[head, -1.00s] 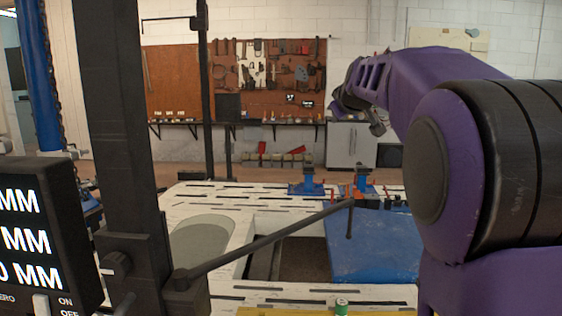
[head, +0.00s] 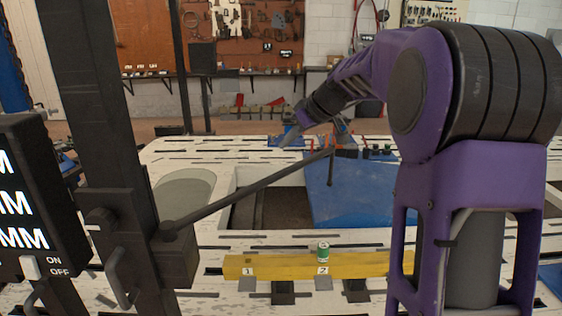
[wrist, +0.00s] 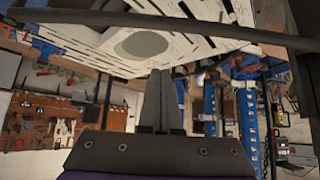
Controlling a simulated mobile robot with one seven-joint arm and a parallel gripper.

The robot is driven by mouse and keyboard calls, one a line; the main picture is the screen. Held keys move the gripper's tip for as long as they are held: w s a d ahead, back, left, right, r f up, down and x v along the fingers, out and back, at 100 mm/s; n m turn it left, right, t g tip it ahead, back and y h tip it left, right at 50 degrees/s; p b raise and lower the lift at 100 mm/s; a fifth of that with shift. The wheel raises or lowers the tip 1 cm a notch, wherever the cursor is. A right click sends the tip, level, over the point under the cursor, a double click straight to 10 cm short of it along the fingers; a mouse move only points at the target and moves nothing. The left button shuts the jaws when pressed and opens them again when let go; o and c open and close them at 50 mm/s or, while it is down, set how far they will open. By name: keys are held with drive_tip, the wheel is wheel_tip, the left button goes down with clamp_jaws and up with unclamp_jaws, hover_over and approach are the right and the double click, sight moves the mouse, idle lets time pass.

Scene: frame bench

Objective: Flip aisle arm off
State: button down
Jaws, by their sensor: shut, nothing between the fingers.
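A black readout box (head: 35,215) with white MM figures stands at the left edge of the head view, partly cut off. A small pale switch (head: 30,267) sits low on it beside the words ON and OFF; I cannot tell which way it is set. A black post (head: 95,120) carries a thin dark arm (head: 250,188) that slants up to the right over the bench. My gripper (head: 288,138) is beyond that arm's far end, well away from the switch. In the wrist view my gripper (wrist: 160,75) is shut with nothing between its fingers.
The pale slotted bench (head: 210,240) has a sunken opening and a blue plate (head: 365,195). In the wrist view a dark bar (wrist: 160,22) crosses close to the camera.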

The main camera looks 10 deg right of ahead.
drive_tip(key=shift+w+a+f, duration=0.25)
drive_tip(key=shift+w+f, duration=0.15)
drive_tip(key=shift+f, duration=0.95)
drive_tip(key=shift+w+a+f, duration=0.25)
drive_tip(key=shift+w+f, duration=0.1)
drive_tip(key=shift+f, duration=0.95)
drive_tip(key=shift+w+a+f, duration=0.25)
drive_tip(key=shift+w+f, duration=0.15)
drive_tip(key=shift+f, duration=0.95)
